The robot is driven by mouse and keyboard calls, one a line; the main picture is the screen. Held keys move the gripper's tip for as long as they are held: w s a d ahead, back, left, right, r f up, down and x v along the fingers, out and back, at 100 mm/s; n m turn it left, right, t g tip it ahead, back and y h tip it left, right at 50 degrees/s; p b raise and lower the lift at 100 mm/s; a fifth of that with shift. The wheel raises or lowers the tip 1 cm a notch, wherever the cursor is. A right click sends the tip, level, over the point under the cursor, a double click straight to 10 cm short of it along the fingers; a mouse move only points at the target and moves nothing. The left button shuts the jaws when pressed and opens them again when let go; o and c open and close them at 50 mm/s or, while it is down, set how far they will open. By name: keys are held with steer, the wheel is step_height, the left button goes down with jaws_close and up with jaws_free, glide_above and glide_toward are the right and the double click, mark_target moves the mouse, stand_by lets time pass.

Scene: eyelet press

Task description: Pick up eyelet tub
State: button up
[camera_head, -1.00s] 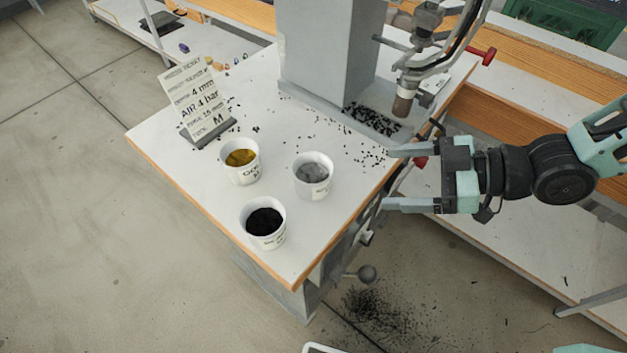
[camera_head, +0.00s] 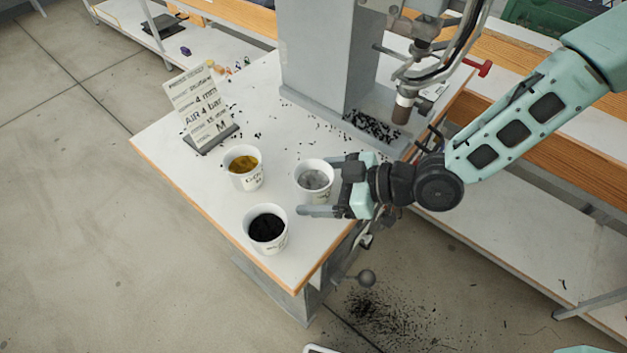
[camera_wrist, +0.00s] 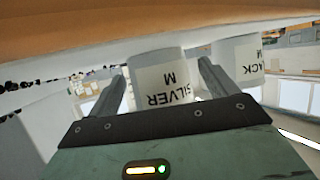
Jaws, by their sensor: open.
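Three white tubs stand on the press table: a silver-grey-filled one (camera_head: 313,181), a gold-filled one (camera_head: 244,166) to its left and a black-filled one (camera_head: 267,231) below left. My gripper (camera_head: 318,186) is open, with its fingers reaching in from the right around the silver tub. In the wrist view the silver tub (camera_wrist: 160,78), its label reading SILVER M upside down, lies between the finger tips (camera_wrist: 162,76). The black tub (camera_wrist: 238,60) shows beyond the right finger. I cannot tell whether either finger touches the silver tub.
A card on a stand (camera_head: 203,108) stands at the table's left. The grey press column (camera_head: 325,50) and its head (camera_head: 403,100) rise behind. Loose black eyelets (camera_head: 372,126) lie near the press base. Bare table top lies left of the black tub.

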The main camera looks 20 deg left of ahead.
steer(key=shift+a+f, duration=0.2)
steer(key=shift+a, duration=0.25)
steer(key=c, duration=1.1)
steer(key=shift+r, duration=0.1)
